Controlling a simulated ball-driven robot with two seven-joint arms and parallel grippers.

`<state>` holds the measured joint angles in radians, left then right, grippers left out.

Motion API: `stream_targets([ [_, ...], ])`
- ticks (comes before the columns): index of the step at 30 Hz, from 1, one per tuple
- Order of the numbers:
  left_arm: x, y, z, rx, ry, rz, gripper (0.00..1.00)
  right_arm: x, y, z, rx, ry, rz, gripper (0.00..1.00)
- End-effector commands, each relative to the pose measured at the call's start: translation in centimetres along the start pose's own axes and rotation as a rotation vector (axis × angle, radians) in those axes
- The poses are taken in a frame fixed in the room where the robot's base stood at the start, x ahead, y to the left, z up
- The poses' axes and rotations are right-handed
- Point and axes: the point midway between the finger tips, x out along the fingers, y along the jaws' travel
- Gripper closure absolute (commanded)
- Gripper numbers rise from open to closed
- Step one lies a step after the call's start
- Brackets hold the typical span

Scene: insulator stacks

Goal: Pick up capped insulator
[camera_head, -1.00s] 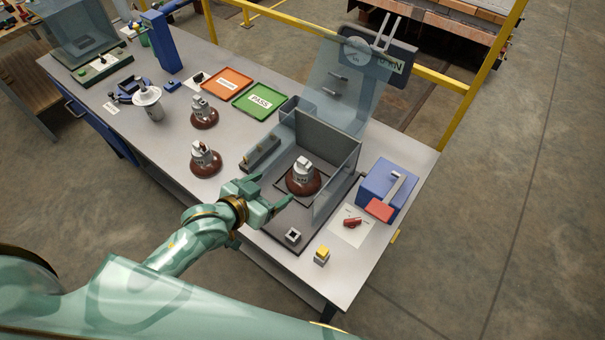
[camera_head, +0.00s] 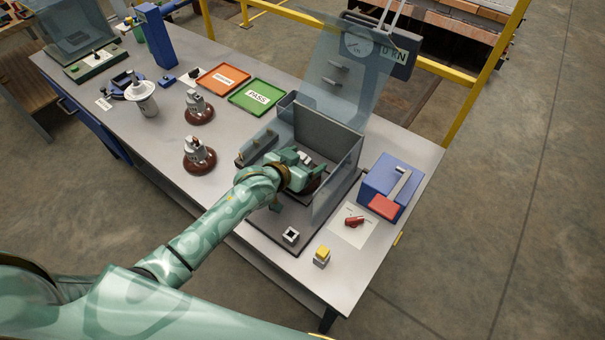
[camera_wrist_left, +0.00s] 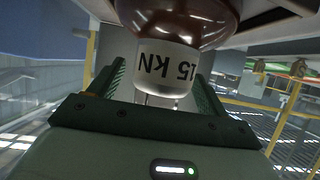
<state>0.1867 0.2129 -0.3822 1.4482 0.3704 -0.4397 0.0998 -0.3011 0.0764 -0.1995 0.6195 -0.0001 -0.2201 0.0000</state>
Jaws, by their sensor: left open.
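The capped insulator (camera_head: 316,183), brown with a grey metal cap, stands in the clear-walled test bay and is mostly hidden behind my left gripper in the head view. My left gripper (camera_head: 296,172) is over it, inside the bay. In the left wrist view the insulator's grey cap (camera_wrist_left: 168,70), marked "15 kN", sits between the two open fingers of the left gripper (camera_wrist_left: 160,88), with its brown disc (camera_wrist_left: 180,18) beyond. Contact between fingers and cap cannot be made out. My right gripper is not in view.
Two more brown insulators (camera_head: 199,155) (camera_head: 199,108) stand left of the bay. An orange tray (camera_head: 223,80) and a green PASS tray (camera_head: 257,97) lie behind. A clear bay wall (camera_head: 336,182) rises close right of my gripper. A blue box (camera_head: 389,187) stands farther right.

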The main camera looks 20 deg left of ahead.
Motion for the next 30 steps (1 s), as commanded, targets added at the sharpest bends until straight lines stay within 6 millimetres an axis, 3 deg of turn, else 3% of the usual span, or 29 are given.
stream_targets([
  [9,0.7,0.0,-0.1,0.001,0.0,0.001,0.26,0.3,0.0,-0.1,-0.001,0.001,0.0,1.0],
  [17,0.7,0.0,-0.1,0.001,0.0,0.0,0.98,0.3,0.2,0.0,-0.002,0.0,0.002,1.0],
  [25,0.6,0.0,-0.5,0.0,0.007,0.0,1.0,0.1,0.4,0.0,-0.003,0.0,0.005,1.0],
  [30,-0.3,0.0,-2.6,0.001,0.01,0.0,1.0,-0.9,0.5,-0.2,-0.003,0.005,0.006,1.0],
])
